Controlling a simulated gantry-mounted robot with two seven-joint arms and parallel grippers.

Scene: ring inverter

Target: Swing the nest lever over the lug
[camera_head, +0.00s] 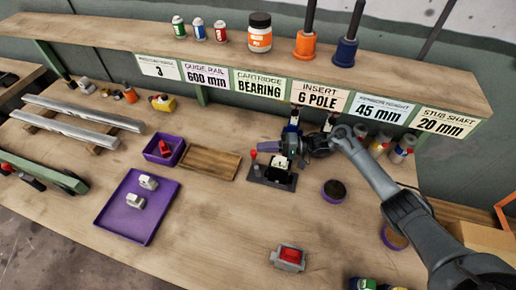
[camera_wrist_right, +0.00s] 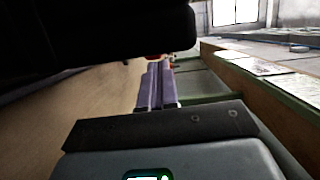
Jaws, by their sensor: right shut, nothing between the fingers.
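The nest is a dark block (camera_head: 270,179) on the bench in the head view, with a pale part (camera_head: 281,163) on it. A lever with a red knob (camera_head: 253,154) stands at its left end. My right gripper (camera_head: 267,147) reaches in from the right, low over the back of the nest, its fingers pointing left towards the knob. It is shut and empty. In the right wrist view its purple-grey fingers (camera_wrist_right: 157,80) lie together, with a small red patch (camera_wrist_right: 153,57) just past the tips. Whether they touch the lever I cannot tell. The lug is not clearly visible. My left gripper is not in view.
A wooden tray (camera_head: 190,163) and a purple bin (camera_head: 150,154) stand left of the nest. A purple tray (camera_head: 115,219) holds two pale parts. A dark round dish (camera_head: 334,190) sits at the right, a red-button box (camera_head: 288,257) in front. Bottles (camera_head: 402,148) stand under the shelf.

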